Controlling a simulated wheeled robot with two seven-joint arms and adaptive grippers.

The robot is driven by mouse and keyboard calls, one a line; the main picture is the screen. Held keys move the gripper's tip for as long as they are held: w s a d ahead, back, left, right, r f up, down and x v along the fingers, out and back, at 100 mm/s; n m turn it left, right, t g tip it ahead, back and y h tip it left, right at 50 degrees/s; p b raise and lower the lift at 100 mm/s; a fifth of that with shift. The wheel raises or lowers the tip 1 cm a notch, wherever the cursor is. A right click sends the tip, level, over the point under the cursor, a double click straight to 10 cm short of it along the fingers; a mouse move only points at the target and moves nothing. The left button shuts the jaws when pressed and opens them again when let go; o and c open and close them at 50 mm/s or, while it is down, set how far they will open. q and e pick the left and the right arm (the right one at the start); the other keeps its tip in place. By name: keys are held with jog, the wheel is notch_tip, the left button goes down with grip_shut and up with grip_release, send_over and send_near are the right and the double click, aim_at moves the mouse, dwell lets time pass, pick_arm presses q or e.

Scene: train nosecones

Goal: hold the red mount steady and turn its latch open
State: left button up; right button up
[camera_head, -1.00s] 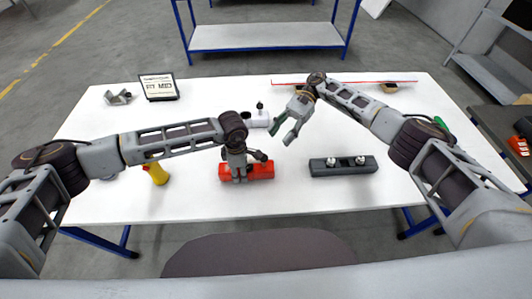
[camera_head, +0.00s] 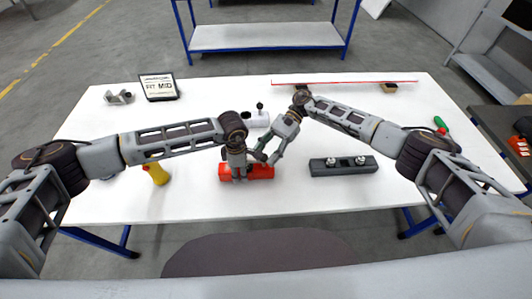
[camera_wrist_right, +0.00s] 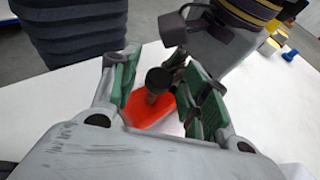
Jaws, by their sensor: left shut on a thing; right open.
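The red mount (camera_head: 261,172) lies on the white table in front of me. My left gripper (camera_head: 238,176) comes down on it from above and is shut on it, hiding its left and middle part. My right gripper (camera_head: 266,158) is open at the mount's right part. In the right wrist view the open fingers (camera_wrist_right: 160,92) stand on either side of a dark round knob on a stem (camera_wrist_right: 158,80), seemingly the latch, above the red mount (camera_wrist_right: 148,110). I cannot tell whether a finger touches the knob.
A dark grey block with two light fittings (camera_head: 343,167) lies right of the mount. A yellow-handled tool (camera_head: 157,174) stands to the left. Behind are a white cylindrical part (camera_head: 258,120), a sign (camera_head: 159,87) and a grey bracket (camera_head: 118,97). The table's front edge is clear.

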jog(key=c, duration=1)
jog(key=shift+s+m+t+y, duration=0.15)
jog(key=shift+m+t+y, duration=0.45)
jog(key=shift+m, duration=0.1)
jog(key=shift+f+m+t, duration=0.1)
jog(key=shift+m+t, duration=0.4)
jog(key=shift+t, duration=0.1)
jog(key=shift+m+t+y, duration=0.3)
jog(key=shift+y, duration=0.1)
jog(key=o, duration=1)
